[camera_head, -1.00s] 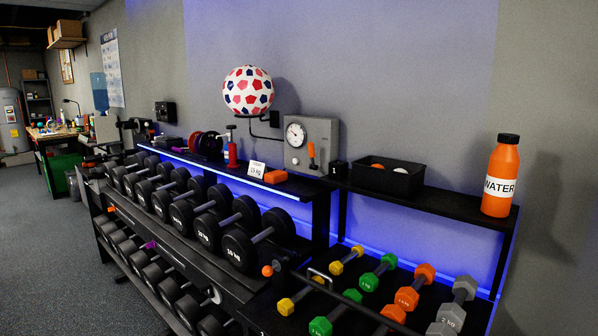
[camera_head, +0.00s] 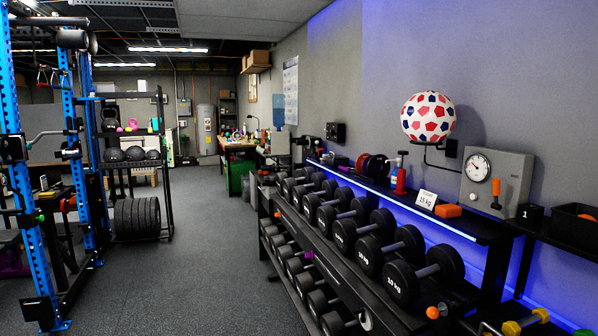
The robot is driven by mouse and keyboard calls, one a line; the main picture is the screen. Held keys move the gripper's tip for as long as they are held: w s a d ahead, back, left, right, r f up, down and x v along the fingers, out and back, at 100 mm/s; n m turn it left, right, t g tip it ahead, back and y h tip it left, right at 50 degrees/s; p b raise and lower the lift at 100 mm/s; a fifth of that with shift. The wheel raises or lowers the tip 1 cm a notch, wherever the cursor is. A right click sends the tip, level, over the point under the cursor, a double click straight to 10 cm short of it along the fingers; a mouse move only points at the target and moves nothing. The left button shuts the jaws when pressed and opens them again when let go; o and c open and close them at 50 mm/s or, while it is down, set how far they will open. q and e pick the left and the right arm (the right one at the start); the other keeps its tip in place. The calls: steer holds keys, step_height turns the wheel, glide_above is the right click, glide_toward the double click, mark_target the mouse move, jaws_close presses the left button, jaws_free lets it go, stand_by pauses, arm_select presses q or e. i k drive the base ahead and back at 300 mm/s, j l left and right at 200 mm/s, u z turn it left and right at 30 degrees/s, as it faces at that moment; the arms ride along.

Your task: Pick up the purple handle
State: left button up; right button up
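A small purple piece (camera_head: 308,254) shows among the dumbbells on the lower row of the black rack, in the middle of the head view. It is partly hidden by the dumbbells around it, and I cannot tell whether it is a handle. Dark purple also shows on a round item (camera_head: 372,166) on the rack's top shelf, and a purple patch (camera_head: 14,264) lies low at the far left edge. Neither of my grippers is in view.
The dumbbell rack (camera_head: 385,300) runs along the right wall, with a ball (camera_head: 428,117) on a bracket above it. A blue power rack (camera_head: 75,150) stands at left. Grey floor (camera_head: 190,285) between them is clear, leading back to a workbench (camera_head: 240,145).

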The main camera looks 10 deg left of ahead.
mark_target(346, 170)
steer(key=i+j+u, duration=0.3)
steer(key=i, duration=0.5)
steer(key=i+j+u, duration=0.35)
steer(key=i, duration=0.45)
steer(key=i+u, duration=0.3)
steer(key=i, duration=0.5)
steer(key=i+j+z, duration=0.1)
steer(key=i+z, duration=0.2)
steer(key=i, duration=0.3)
steer(key=i+j+z, duration=0.3)
steer(key=i, duration=0.25)
steer(key=i+j+z, duration=0.35)
steer(key=i, duration=0.15)
